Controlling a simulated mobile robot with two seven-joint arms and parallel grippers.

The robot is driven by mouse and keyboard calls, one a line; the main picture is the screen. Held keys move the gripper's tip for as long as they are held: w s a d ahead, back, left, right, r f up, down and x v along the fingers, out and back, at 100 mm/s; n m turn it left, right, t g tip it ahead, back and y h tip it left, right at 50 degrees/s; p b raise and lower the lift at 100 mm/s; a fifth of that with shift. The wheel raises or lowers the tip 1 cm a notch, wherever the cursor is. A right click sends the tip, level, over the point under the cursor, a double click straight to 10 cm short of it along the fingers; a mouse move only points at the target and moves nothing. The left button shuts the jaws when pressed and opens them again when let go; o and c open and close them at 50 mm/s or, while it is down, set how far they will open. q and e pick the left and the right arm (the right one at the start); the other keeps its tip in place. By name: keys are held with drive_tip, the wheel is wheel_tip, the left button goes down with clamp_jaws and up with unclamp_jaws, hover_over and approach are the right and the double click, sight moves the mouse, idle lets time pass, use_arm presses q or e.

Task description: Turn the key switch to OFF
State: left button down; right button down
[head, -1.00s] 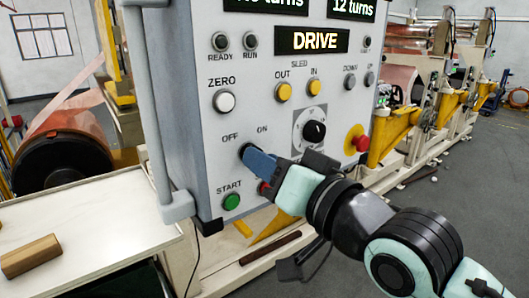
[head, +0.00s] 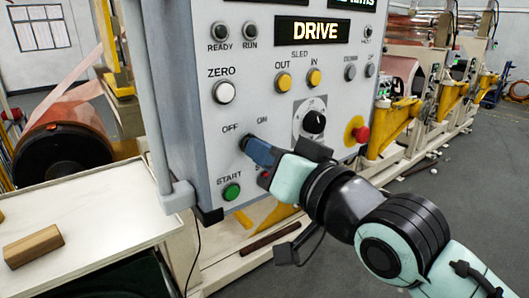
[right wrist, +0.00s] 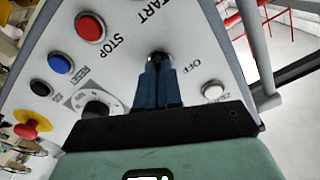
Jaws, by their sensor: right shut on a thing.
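The key switch (right wrist: 160,57) is on the grey control panel (head: 205,115), below the OFF and ON labels in the head view. Only its dark round rim and a bit of its top show; the fingers cover the rest. My right gripper (head: 250,147) is at the switch, its blue fingers shut on the key. In the right wrist view the two blue fingers (right wrist: 157,82) are close together at the switch, next to the OFF label. The key's exact angle is hidden. My left gripper is not in view.
A green START button (head: 231,192) sits below the switch, and a red button is partly behind my gripper. A black dial (head: 314,122) and a red emergency knob (head: 361,134) are to the right. A table (head: 95,225) with a wooden block (head: 33,247) stands at left.

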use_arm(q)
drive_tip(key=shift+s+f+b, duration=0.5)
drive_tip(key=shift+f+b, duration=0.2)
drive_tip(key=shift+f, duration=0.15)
use_arm(e)
drive_tip(key=n, duration=1.1)
drive_tip(key=shift+n, duration=0.3)
drive_tip(key=c, duration=1.3)
unclamp_jaws()
drive_tip(key=shift+s+d, duration=0.1)
